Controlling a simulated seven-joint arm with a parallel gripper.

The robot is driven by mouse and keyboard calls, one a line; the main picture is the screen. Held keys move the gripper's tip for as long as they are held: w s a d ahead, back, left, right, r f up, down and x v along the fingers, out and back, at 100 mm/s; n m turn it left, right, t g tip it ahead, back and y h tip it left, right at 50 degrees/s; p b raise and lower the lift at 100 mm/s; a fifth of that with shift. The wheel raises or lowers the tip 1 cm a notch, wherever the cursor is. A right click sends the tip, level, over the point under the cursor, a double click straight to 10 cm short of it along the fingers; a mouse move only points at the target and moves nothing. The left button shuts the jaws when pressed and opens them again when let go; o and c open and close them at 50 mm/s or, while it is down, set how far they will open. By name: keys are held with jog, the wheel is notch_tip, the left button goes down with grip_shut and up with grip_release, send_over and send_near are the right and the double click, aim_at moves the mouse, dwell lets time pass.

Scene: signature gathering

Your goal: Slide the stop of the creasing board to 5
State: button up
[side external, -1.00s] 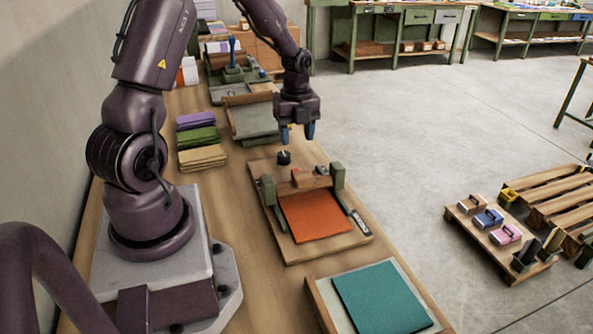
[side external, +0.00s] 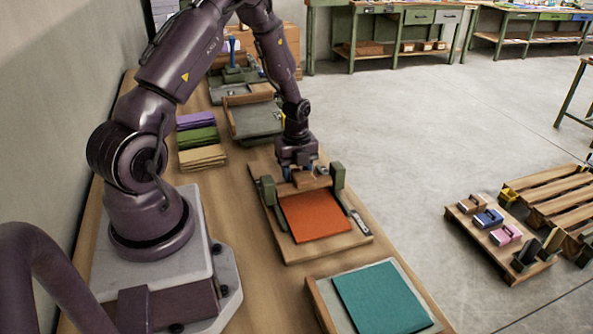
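The creasing board (side external: 290,247) lies on the bench in front of my arm, with an orange sheet (side external: 315,215) flat on it. Green posts stand at both sides of its far part. The wooden stop (side external: 305,182) sits between the posts, at the far edge of the sheet. My gripper (side external: 301,174) is down at the stop, pointing downward, with blue fingertips beside or around it. I cannot tell whether the fingers touch or grip the stop. The scale numbers are too small to read. The dark knob on the board is hidden behind my gripper.
A tray with a teal sheet (side external: 381,297) lies nearer the camera. Stacks of purple, green and tan folders (side external: 200,140) lie left of the board. A grey board (side external: 255,118) and a green press (side external: 236,75) stand farther back. The floor right of the bench holds pallets (side external: 550,195).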

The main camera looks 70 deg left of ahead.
grip_shut()
jog(key=shift+a, duration=2.85)
jog(key=shift+o, duration=0.5)
grip_release()
jog(key=shift+o, duration=0.5)
jog(key=shift+d, duration=0.1)
jog(key=shift+r, duration=0.1)
notch_tip(320, 180, up, 13)
